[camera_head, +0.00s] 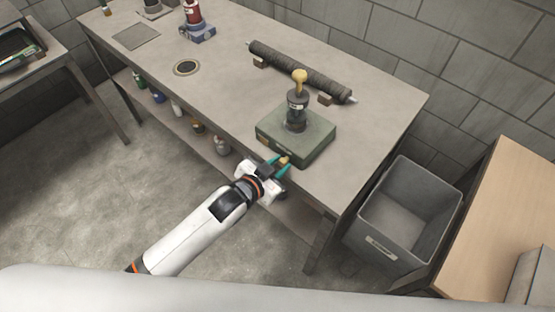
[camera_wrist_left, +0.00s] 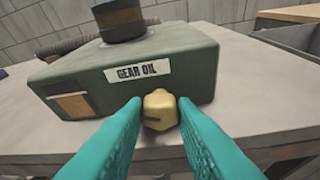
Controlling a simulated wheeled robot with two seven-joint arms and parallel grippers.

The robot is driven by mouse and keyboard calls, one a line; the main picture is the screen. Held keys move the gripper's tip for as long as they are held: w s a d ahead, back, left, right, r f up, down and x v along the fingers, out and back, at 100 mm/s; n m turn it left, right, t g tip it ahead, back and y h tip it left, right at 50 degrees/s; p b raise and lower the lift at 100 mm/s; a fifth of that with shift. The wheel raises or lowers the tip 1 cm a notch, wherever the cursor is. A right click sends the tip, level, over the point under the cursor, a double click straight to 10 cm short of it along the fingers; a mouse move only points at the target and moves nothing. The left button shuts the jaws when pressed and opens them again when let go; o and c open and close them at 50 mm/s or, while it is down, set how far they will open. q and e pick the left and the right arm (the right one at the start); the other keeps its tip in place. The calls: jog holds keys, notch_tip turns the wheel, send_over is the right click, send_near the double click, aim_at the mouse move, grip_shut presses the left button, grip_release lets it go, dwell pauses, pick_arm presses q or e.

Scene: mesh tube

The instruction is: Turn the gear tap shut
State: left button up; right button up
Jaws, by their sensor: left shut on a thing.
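A green box labelled "GEAR OIL" (camera_wrist_left: 145,70) sits at the table's front edge; in the head view the green box (camera_head: 310,140) carries a dark cylinder with a yellow top (camera_head: 298,85). The brass-coloured gear tap (camera_wrist_left: 160,108) sticks out from the front face of the box, below the label. My left gripper (camera_head: 284,162) reaches in from the left to this front face. In the left wrist view its teal fingers (camera_wrist_left: 160,115) are on both sides of the tap and shut on it. The tap's far side is hidden. My right gripper is not in view.
A dark mesh roll (camera_head: 300,70) lies behind the box on the table (camera_head: 225,65). A red bottle on a blue base (camera_head: 195,22) stands further left. A grey bin (camera_head: 375,235) stands on the floor at the right. Several containers sit on the lower shelf.

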pick_arm(q)
jog(key=shift+d+m+t+y, duration=0.1)
jog(key=shift+m+t+y, duration=0.25)
jog(key=shift+m, duration=0.25)
jog(key=shift+p, duration=0.3)
jog(key=o, duration=1)
jog(key=v, duration=1.2)
